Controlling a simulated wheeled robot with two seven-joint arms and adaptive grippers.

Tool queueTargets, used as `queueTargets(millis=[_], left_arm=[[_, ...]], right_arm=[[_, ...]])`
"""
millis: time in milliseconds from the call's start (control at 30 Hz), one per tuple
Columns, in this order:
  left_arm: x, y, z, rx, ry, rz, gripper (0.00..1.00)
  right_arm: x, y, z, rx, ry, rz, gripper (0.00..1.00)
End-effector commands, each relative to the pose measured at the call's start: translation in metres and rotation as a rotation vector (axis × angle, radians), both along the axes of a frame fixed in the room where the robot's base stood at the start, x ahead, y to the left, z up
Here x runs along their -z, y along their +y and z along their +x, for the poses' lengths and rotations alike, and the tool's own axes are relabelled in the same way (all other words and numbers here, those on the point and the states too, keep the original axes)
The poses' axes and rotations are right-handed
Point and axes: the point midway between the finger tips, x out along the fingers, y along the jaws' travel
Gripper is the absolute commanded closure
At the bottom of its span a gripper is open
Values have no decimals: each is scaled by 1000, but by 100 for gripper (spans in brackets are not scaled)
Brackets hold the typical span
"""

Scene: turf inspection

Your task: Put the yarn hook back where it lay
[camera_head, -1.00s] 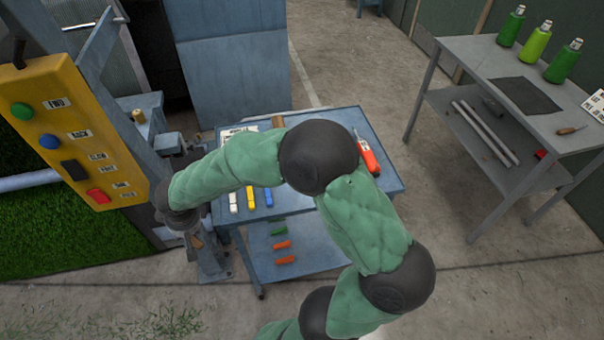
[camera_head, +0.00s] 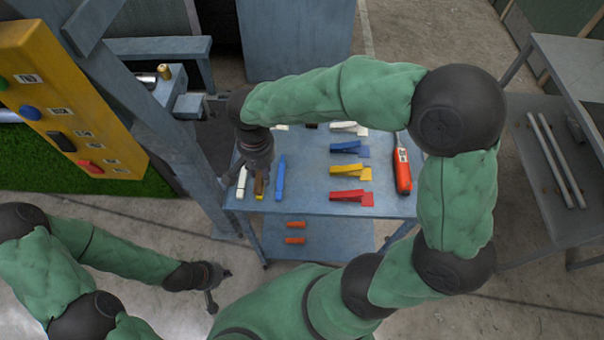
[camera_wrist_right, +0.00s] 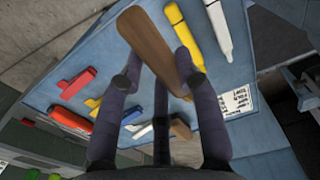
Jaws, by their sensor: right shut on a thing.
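The yarn hook shows as a brown wooden handle (camera_wrist_right: 150,45) in the right wrist view, lying slantwise between my right gripper's fingers (camera_wrist_right: 158,75). The gripper is shut on it. In the head view my right gripper (camera_head: 258,160) is over the left part of the blue table (camera_head: 310,192), and a bit of the brown handle (camera_head: 259,184) shows below it. The hook's metal end is hidden, and I cannot tell whether the handle touches the table. My left gripper (camera_head: 212,290) is low, left of the table and apart from it; its fingers are too small to read.
White (camera_head: 241,182) and blue (camera_head: 280,178) markers flank the handle; a yellow marker (camera_wrist_right: 183,28) lies beside it. White, blue (camera_head: 350,148), yellow and red clips (camera_head: 351,196) lie further right, then an orange-red tool (camera_head: 402,170). A post and yellow button panel (camera_head: 60,100) stand left.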

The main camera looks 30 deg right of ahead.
Motion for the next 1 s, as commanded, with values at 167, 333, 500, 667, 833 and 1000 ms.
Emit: queueTargets(millis=[167, 333, 500, 667, 833, 1000], left_arm=[[10, 0, 0, 1, 0, 0, 100], [17, 0, 0, 1, 0, 0, 100], [26, 0, 0, 1, 0, 0, 100], [30, 0, 0, 1, 0, 0, 100], [31, 0, 0, 1, 0, 0, 100], [39, 0, 0, 1, 0, 0, 100]], right_arm=[[19, -39, 4, 8, -1, 1, 100], [35, -76, 6, 6, -1, 0, 100], [65, -98, 7, 2, 1, 0, 100], [80, -112, 9, 0, -1, 0, 100], [85, -117, 10, -1, -3, 1, 100], [105, -123, 10, -3, 0, 0, 100]])
